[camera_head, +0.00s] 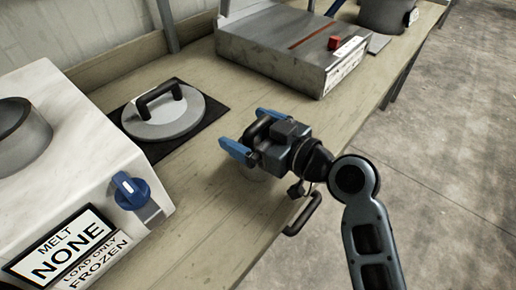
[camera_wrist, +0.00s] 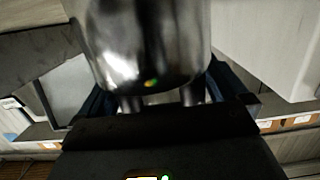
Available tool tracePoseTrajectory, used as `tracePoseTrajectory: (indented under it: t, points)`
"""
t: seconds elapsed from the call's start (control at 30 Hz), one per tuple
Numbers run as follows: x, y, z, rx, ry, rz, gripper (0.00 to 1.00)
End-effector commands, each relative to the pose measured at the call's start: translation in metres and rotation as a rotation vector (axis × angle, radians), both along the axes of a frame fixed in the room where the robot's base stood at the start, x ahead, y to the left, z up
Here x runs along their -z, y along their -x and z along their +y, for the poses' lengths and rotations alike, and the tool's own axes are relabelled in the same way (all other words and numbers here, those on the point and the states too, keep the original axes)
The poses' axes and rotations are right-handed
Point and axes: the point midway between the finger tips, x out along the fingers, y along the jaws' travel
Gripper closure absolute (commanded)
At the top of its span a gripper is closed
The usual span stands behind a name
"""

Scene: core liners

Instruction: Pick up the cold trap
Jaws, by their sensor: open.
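A shiny steel cylinder (camera_wrist: 150,45), which I take to be the cold trap, fills the upper middle of the wrist view, its rounded lower end towards me. My gripper has blue fingers, spread apart, one on each side of the cylinder in the wrist view (camera_wrist: 162,92). I cannot tell whether either finger touches it.
The white melt box (camera_head: 75,140) with a blue knob stands left. A round grey lid (camera_head: 165,118) with a black handle lies on a dark mat behind. A grey metal box (camera_head: 280,48) stands farther back. A black handle (camera_head: 304,214) juts from the bench's (camera_head: 215,225) front edge.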

Motion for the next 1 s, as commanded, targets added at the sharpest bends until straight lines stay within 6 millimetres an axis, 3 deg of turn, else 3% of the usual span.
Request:
tracePoseTrajectory:
  t: [0.17, 1.0]
  points:
    - [0.0004, 0.0001, 0.0001, 0.000, 0.000, 0.000, 0.00]
    - [0.0003, 0.0003, -0.0002, 0.000, 0.000, 0.000, 0.80]
